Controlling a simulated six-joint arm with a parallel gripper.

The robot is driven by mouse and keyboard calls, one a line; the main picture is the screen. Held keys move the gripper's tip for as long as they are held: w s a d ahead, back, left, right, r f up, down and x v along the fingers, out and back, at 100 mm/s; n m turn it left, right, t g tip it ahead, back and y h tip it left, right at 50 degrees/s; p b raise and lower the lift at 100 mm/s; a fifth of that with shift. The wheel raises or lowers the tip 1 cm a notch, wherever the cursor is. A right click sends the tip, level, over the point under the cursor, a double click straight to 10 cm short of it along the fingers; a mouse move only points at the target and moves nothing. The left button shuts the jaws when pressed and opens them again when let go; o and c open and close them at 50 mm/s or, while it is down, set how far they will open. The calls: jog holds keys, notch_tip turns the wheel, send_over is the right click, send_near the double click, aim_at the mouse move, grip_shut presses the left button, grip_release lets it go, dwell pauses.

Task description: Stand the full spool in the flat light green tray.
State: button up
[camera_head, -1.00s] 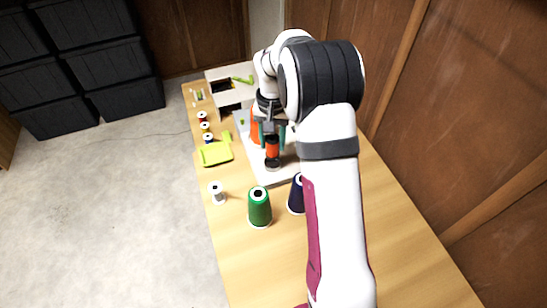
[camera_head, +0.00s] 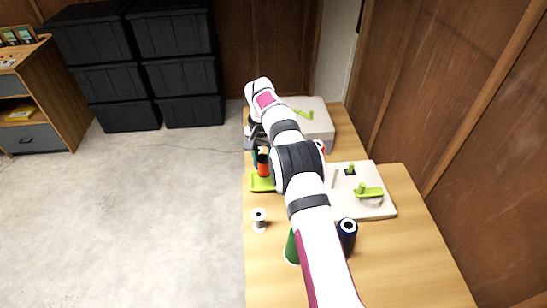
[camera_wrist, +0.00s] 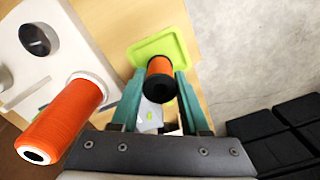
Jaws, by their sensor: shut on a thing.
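The full spool, wound with orange thread and dark at its near end, shows in the head view (camera_head: 263,167) and in the wrist view (camera_wrist: 160,68). My gripper (camera_wrist: 160,82) is shut on it, one teal finger on each side. In the head view my gripper (camera_head: 258,152) is partly hidden by my arm. The flat light green tray (camera_head: 256,186) lies on the left edge of the table, and the spool overlaps it. In the wrist view the tray (camera_wrist: 178,45) lies behind the spool. I cannot tell whether the spool touches it.
A large orange cone (camera_wrist: 68,118) stands left of the spool in the wrist view. A white plate (camera_head: 350,200) with green parts lies right of my arm. A pale spool (camera_head: 258,222), a green cone (camera_head: 292,250) and a navy cone (camera_head: 347,232) stand nearer.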

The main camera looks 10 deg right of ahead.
aim_at(264, 171)
jog(key=shift+f, duration=0.55)
jog(key=shift+f, duration=0.15)
jog(key=shift+f, duration=1.6)
jog(key=o, duration=1.1)
jog(key=shift+c, duration=0.2)
jog(key=shift+r, duration=0.1)
notch_tip(264, 171, up, 7)
jog(key=shift+f, duration=0.1)
